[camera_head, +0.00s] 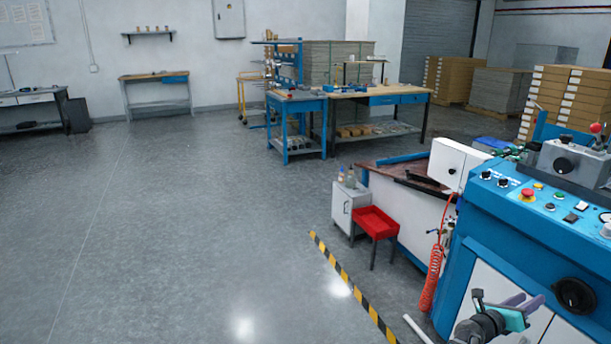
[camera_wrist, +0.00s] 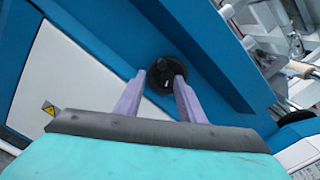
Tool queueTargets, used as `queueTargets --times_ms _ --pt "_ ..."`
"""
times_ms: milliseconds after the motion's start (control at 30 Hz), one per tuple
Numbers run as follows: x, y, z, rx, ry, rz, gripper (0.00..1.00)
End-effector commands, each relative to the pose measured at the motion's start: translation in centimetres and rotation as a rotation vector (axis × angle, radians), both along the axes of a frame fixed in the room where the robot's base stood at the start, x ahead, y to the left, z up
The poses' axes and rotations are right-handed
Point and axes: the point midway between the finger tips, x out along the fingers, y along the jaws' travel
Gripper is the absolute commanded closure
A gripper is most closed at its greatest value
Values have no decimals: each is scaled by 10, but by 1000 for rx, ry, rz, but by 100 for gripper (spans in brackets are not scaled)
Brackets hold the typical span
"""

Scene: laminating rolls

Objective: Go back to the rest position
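My gripper (camera_head: 526,302) is at the bottom right of the head view, in front of the white lower panel of the blue laminating machine (camera_head: 495,238). In the wrist view its two lavender fingers (camera_wrist: 161,83) stand apart with nothing between them. A round black knob (camera_wrist: 166,74) on the machine's blue side shows behind the fingertips. I cannot tell how far the fingertips are from it. A black knob (camera_head: 575,296) also shows to the right of my gripper in the head view.
A yellow-black floor stripe (camera_head: 350,285) runs alongside. The grey floor (camera_head: 180,230) at left is clear.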

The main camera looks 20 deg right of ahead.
Motion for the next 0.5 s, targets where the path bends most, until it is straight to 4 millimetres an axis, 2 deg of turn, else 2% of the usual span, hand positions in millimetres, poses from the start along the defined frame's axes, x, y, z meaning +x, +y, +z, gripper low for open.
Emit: queueTargets --times_ms 167,267,500 --pt "32 18 -3 8 7 51 64" --pt "58 37 -10 20 17 95 64" --pt "123 94 -37 51 57 220 64"
